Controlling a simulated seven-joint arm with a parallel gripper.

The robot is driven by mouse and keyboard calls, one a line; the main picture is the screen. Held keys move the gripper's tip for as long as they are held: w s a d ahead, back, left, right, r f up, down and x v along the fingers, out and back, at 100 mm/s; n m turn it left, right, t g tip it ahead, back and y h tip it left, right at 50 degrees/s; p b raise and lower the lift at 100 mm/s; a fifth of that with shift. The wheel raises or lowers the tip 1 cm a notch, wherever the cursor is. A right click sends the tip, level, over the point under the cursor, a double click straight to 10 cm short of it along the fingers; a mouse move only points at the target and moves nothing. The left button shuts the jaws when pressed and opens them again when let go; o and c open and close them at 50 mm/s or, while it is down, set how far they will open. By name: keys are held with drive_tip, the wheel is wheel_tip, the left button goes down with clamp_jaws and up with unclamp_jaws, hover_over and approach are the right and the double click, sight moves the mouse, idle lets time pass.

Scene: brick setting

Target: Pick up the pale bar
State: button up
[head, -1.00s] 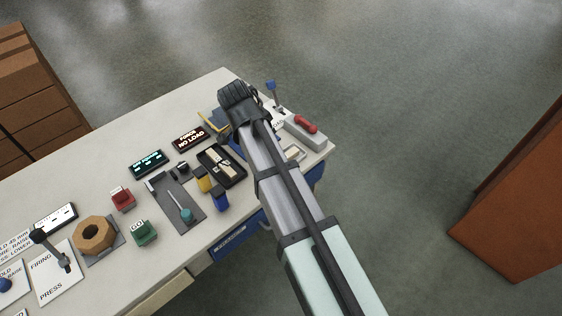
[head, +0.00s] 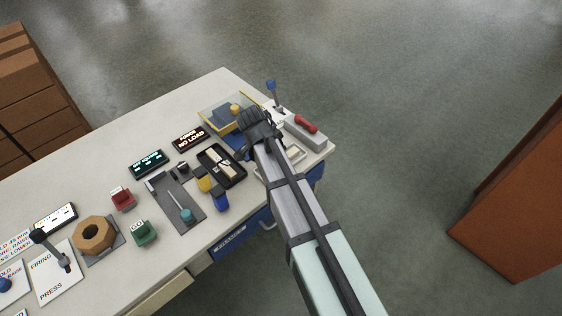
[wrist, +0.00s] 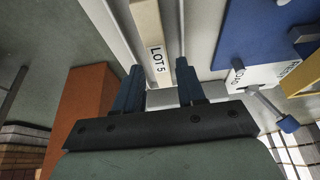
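A pale bar (wrist: 147,22) shows in the wrist view, lying lengthwise between light rails, with a white "LOT 5" label (wrist: 158,58) at its near end. My gripper (wrist: 158,78) is open in that view, its two dark blue fingers apart with the label between and beyond their tips. Nothing is held; I cannot tell the height gap. In the head view my gripper (head: 258,126) is over the right end of the bench, and its fingers are hidden. A light tray (head: 297,154) there is partly covered by my arm.
A black tray (head: 238,178) with pale pieces lies left of my arm. A yellow-edged blue fixture (head: 222,116) is behind.

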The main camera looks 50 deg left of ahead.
drive_tip(key=shift+x, duration=1.8)
drive_tip(key=shift+d, duration=0.1)
drive_tip(key=shift+c, duration=0.4)
clamp_jaws()
